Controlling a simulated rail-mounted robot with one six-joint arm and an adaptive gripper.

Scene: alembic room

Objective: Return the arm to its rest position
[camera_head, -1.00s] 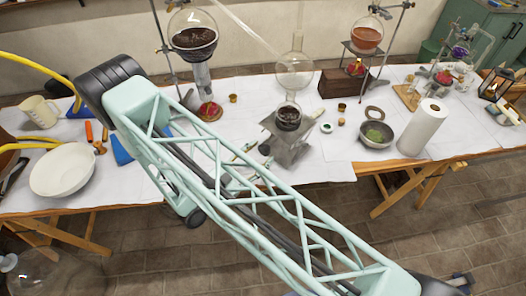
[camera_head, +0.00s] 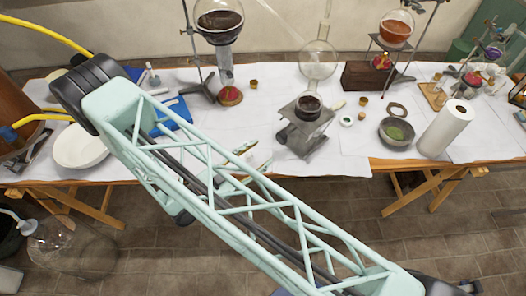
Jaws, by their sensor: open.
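My arm (camera_head: 215,190) runs diagonally across the view as a pale green lattice link, from a dark joint at upper left to the lower right. My gripper (camera_head: 254,157) shows only in part, just beyond the lattice in front of the stand. Its two small fingertips look spread, with nothing seen between them. The wrist and most of the gripper are hidden behind the link. The white-covered table (camera_head: 330,165) lies behind and below the arm.
A metal stand with a flask (camera_head: 308,104) is close right of the gripper. A white bowl (camera_head: 80,148) is at left, below the dark joint. A paper towel roll (camera_head: 446,129) and grey bowl (camera_head: 396,133) stand right. A glass vessel (camera_head: 72,247) is lower left. Floor shows in front.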

